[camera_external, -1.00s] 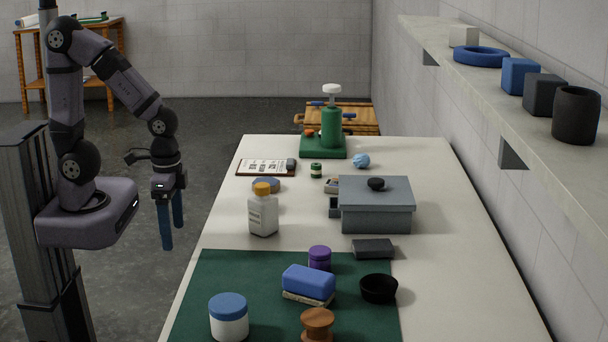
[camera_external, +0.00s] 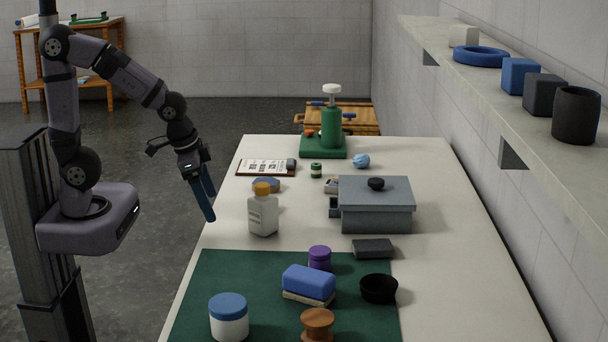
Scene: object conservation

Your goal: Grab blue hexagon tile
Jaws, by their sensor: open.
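A flat blue-grey tile (camera_external: 266,184), which looks like the blue hexagon tile, lies on the table behind the white bottle. Its lower part is partly hidden by the bottle's orange cap. My gripper (camera_external: 209,214) hangs at the left edge of the table, to the left of the tile and apart from it. Its blue fingers point down and slightly right. They overlap in this view and hold nothing that I can see.
The white bottle (camera_external: 263,215) with the orange cap stands close in front of the tile. A clipboard (camera_external: 262,167) lies behind it. A grey lidded box (camera_external: 376,208) stands to the right. The green mat (camera_external: 235,277) in front carries several items.

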